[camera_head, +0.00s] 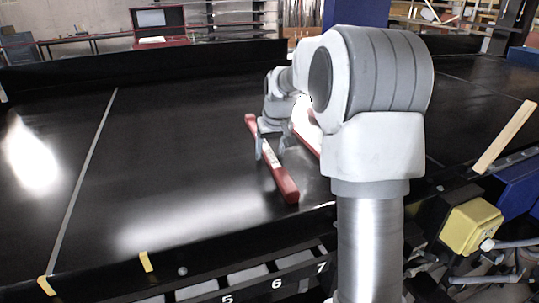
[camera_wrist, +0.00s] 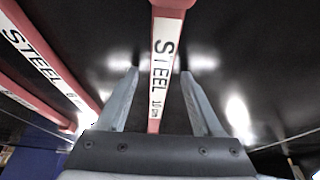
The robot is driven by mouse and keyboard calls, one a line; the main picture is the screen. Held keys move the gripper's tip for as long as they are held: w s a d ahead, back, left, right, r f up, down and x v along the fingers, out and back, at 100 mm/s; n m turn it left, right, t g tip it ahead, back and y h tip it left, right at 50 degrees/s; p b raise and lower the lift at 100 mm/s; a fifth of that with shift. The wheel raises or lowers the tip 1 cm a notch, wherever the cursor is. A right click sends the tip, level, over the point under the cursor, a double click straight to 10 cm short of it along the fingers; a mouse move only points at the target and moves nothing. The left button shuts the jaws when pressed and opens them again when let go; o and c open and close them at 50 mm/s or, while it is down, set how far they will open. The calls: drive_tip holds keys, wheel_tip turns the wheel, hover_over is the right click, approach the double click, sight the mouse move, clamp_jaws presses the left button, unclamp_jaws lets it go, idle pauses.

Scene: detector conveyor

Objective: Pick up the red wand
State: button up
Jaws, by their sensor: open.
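A red wand (camera_head: 287,187) with a white label lies on the black conveyor surface, near its front edge, in the head view. In the wrist view the red wand (camera_wrist: 165,30) runs down the middle, its label reading STEEL. My gripper (camera_head: 272,152) is over the wand with its fingers pointing down. In the wrist view my gripper (camera_wrist: 160,74) is open, one finger on each side of the wand, with a gap on both sides. Whether the fingertips reach down to the belt is unclear.
In the head view, another red piece (camera_head: 309,140) is partly hidden by my arm. The black belt (camera_head: 170,150) is clear on the left.

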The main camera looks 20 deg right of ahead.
clamp_jaws()
idle(0.3)
drive_tip(key=shift+r, duration=0.15)
